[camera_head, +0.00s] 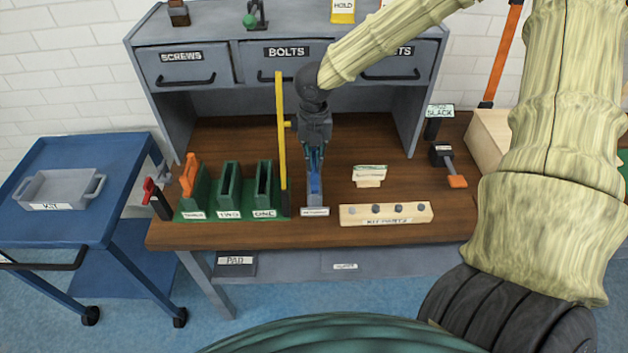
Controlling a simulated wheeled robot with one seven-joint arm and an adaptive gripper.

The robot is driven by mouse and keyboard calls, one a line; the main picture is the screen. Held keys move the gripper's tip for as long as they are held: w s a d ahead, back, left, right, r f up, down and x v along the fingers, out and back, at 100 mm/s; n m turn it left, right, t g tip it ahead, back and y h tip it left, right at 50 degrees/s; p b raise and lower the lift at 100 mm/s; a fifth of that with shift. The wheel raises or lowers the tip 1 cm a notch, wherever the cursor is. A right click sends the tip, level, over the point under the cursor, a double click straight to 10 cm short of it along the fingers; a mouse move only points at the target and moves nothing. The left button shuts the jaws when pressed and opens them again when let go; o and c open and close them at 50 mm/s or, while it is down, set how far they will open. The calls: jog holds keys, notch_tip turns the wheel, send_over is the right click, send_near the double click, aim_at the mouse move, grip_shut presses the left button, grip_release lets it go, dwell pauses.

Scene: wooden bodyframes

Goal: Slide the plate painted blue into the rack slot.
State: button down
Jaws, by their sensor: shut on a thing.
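The blue plate (315,187) stands upright and narrow near the middle of the wooden bench top, seen nearly edge-on. My gripper (315,168) points down from above and is shut on its upper part. A small grey labelled base (315,212) is at the plate's lower end; I cannot tell whether the plate is clear of it. The green rack (245,206) is to the left, with slots labelled ONE (264,185), TWO (229,186) and a third at left. An orange plate (188,176) is in the leftmost slot. Slots ONE and TWO look empty.
A tall yellow upright (282,150) stands between the rack and my gripper. A pale wooden block with several pegs (420,213) and a small card holder (369,177) are to the right. Drawers (180,68) close off the back. A blue cart (70,215) stands left.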

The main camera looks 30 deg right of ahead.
jog(key=shift+r, duration=0.1)
notch_tip(320, 180, up, 10)
jog(key=p, duration=0.9)
jog(key=shift+p, duration=0.3)
dwell(1.0)
jog(key=shift+f, duration=0.2)
